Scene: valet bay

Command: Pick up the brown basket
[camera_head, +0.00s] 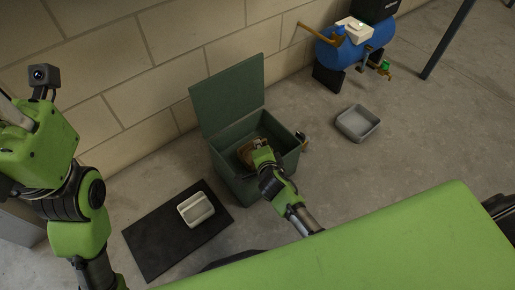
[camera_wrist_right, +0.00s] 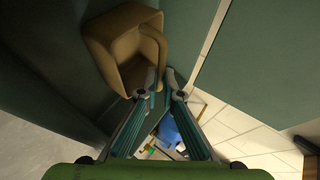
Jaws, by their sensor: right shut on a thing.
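The brown basket (camera_head: 246,152) is inside an open dark green bin (camera_head: 232,175), partly hidden by my right gripper and the bin wall. In the right wrist view the basket (camera_wrist_right: 122,42) is a tan, open-topped box, tilted in that picture. My right gripper (camera_head: 262,147) reaches into the bin from the front. I cannot tell whether the basket touches the bin floor. My left arm is raised at the left edge; its fingers are not clearly visible.
The bin's lid (camera_head: 230,95) stands open against the block wall. A black mat (camera_head: 160,232) with a pale tray (camera_head: 196,209) lies left of the bin. A grey tray (camera_head: 358,123) and a blue compressor (camera_head: 350,50) are to the right. Floor between them is clear.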

